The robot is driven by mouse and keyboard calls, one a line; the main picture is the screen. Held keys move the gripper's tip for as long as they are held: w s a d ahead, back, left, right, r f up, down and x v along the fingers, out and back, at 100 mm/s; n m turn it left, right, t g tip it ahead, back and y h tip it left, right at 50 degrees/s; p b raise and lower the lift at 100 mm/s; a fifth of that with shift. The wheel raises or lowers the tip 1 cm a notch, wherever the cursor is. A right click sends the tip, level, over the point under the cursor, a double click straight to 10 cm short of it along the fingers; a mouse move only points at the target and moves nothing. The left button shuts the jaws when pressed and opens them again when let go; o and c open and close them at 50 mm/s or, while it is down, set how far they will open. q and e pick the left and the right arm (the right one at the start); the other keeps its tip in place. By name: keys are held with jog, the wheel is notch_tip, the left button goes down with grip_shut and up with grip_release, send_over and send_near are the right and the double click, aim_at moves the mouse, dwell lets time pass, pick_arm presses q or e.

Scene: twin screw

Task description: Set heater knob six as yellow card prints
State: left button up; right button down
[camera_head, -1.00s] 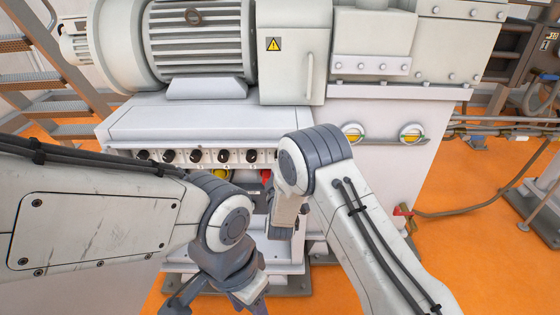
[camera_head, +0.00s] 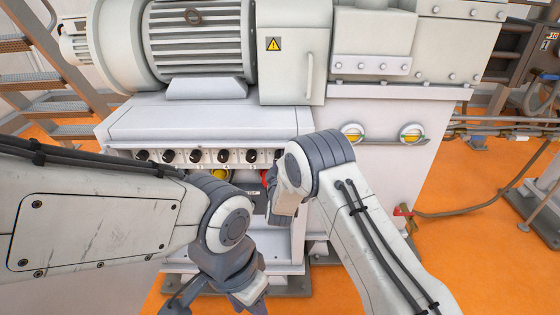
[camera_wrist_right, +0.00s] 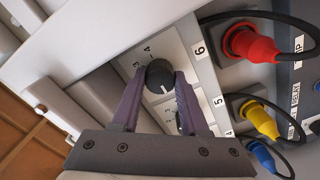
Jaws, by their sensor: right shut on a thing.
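In the right wrist view my right gripper (camera_wrist_right: 158,80) has its two purple fingers closed on the sides of a round black knob (camera_wrist_right: 158,70). A label "6" (camera_wrist_right: 199,50) is beside this knob, and dial figures 3 and 4 show at its rim. A white mark on the knob points toward the bottom of the picture. In the head view my right gripper (camera_head: 278,200) is at the right end of the knob row, its fingertips hidden. My left gripper (camera_head: 218,295) hangs low at the bottom edge, its jaws unclear. I cannot make out a yellow card.
Several black knobs (camera_head: 195,156) line the white panel under the machine's ledge. Red (camera_wrist_right: 250,43), yellow (camera_wrist_right: 258,118) and blue (camera_wrist_right: 262,156) plugs with black cables sit close beside the knobs. Orange floor (camera_head: 480,230) is free at the right.

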jog(key=shift+f+m+b, duration=0.15)
jog(key=shift+m+b, duration=9.6)
jog(key=shift+m, duration=3.65)
jog(key=shift+c, duration=2.1)
grip_release()
